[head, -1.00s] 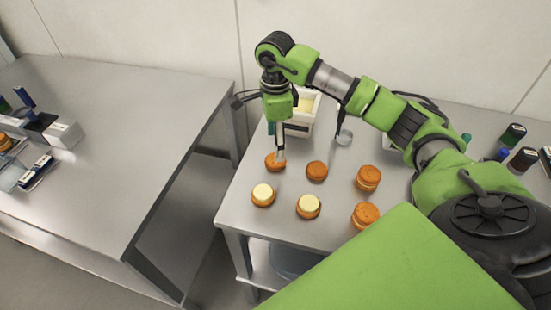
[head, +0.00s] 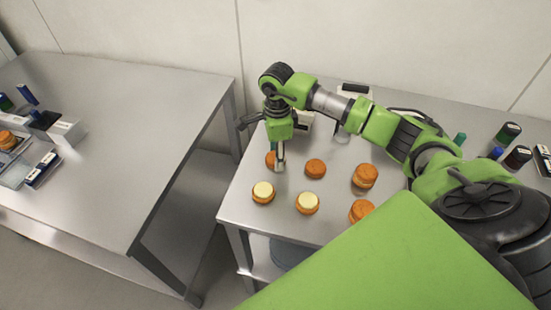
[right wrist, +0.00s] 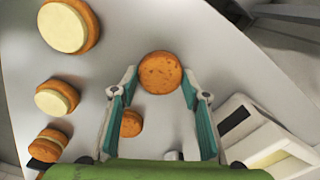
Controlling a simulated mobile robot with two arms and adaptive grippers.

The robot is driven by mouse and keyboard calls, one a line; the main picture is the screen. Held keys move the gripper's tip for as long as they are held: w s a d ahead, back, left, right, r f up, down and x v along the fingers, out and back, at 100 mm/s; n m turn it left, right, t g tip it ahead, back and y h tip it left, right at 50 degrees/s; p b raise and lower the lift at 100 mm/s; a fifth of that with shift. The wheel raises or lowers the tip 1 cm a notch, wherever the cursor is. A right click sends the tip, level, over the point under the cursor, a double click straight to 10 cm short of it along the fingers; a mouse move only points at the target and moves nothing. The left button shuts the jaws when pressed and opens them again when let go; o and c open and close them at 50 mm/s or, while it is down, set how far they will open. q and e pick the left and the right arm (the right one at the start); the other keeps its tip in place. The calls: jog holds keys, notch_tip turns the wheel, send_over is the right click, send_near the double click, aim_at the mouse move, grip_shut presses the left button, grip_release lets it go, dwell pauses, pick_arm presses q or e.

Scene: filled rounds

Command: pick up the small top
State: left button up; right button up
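A brown round top (head: 271,159) lies on the table, partly hidden behind my right gripper (head: 280,168) in the head view. In the right wrist view this top (right wrist: 160,72) shows between the fingertips of my right gripper (right wrist: 159,73). I cannot clearly tell which top is smaller. My left gripper is out of view.
Two cream-topped rounds (head: 263,192) (head: 307,203) stand in front of the tops. Two capped rounds (head: 365,176) (head: 361,211) stand to the right. A white box (right wrist: 255,135) is close beside the gripper. Several bottles (head: 508,133) stand at the far right.

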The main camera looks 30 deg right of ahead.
dwell(0.3)
jog(key=shift+w+r+b, duration=0.1)
jog(key=shift+r+b, duration=0.35)
jog(key=shift+b, duration=0.05)
jog(key=r, duration=0.1)
jog(key=r+b, duration=0.1)
jog(key=shift+s+r+b, duration=0.25)
jog(key=shift+r+b, duration=0.05)
jog(key=s+a+r+b, duration=0.3)
jog(key=s+a+r, duration=0.2)
jog(key=s+r, duration=0.6)
jog(key=shift+w+a+f+n+p, duration=0.65)
jog(key=shift+f+n, duration=0.35)
jog(key=shift+f, duration=0.5)
jog(key=shift+w+a+f+n+p, duration=0.65)
jog(key=shift+f+n, duration=0.35)
jog(key=shift+f, duration=0.5)
jog(key=shift+w+a+f+n+p, duration=0.65)
jog(key=shift+f+n, duration=0.35)
jog(key=shift+f, duration=0.5)
jog(key=shift+f+b, duration=0.55)
jog(key=shift+b, duration=0.4)
